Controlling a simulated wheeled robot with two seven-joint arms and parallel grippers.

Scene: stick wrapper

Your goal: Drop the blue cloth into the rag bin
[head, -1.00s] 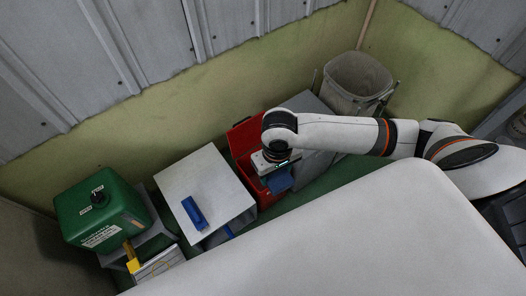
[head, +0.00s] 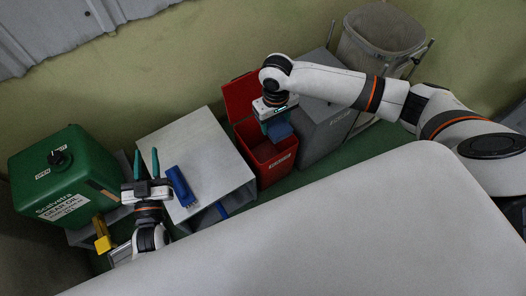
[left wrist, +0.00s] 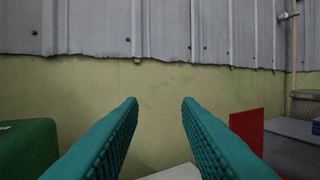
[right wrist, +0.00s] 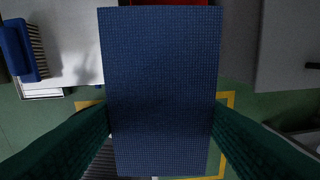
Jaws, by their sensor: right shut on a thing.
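The blue cloth (head: 280,131) hangs from my right gripper (head: 274,114), which is shut on it. In the right wrist view the cloth (right wrist: 160,80) is a flat, woven panel between the two fingers. In the head view it appears over the opening of the red bin (head: 283,162), whose lid (head: 238,97) stands open at the back. The bin's label is too small to read. Part of the bin's inside is hidden by the cloth and gripper.
A white table (head: 215,150) with a blue brush (head: 180,187) stands left of the bin. A green gear oil container (head: 75,185) is further left. A grey cabinet (head: 330,115) and a large grey bin (head: 385,35) stand to the right. A pale surface fills the foreground.

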